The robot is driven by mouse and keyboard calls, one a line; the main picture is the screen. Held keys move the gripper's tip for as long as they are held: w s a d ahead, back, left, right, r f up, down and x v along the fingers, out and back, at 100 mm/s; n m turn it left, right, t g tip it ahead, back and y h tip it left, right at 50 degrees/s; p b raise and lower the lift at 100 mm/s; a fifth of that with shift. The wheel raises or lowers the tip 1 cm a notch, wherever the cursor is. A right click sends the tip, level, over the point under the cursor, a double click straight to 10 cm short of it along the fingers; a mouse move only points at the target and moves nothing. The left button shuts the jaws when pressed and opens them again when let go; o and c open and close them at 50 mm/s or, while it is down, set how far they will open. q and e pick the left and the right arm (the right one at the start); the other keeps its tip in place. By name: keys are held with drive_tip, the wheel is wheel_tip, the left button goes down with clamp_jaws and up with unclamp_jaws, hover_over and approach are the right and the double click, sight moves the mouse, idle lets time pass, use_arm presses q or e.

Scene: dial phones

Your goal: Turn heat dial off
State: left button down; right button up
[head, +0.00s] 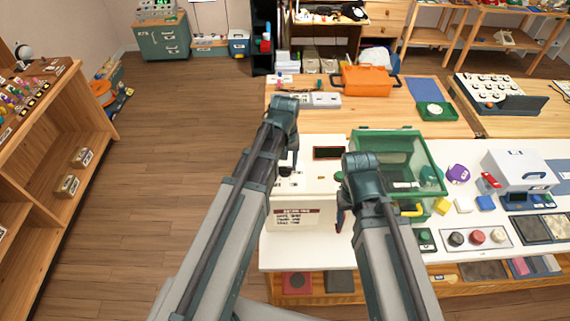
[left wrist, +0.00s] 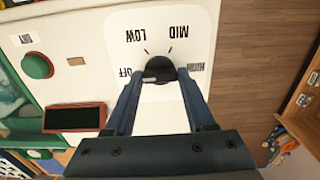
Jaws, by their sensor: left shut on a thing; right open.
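The dial is a black knob (left wrist: 160,70) on a white panel, seen upside down in the left wrist view. Printed labels OFF (left wrist: 125,72), LOW and MID surround it; another label at the right is partly hidden by a finger. A pale mark on the knob's lower left lies on the side of OFF. My left gripper (left wrist: 158,78) is shut on the knob, one finger on each side. In the head view the white box (head: 318,184) stands on the table, with my left gripper (head: 289,168) over its top. My right gripper (head: 341,208) is open beside the box, partly hidden by its arm.
A dark display with a red frame (left wrist: 75,117) and a green round button (left wrist: 37,65) are on the same panel. A green clear-sided bin (head: 405,150) stands right of the box. Small blocks, a purple object (head: 458,173) and a dial tray (head: 477,238) lie further right.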

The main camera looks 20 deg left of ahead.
sight(285, 167)
use_arm(q)
drive_tip(key=shift+c, duration=1.2)
unclamp_jaws()
drive_tip(key=shift+r, duration=0.15)
wheel_tip(285, 167, up, 14)
drive_tip(key=p, duration=1.4)
drive_tip(key=shift+f, duration=0.2)
drive_tip(key=shift+f, duration=0.1)
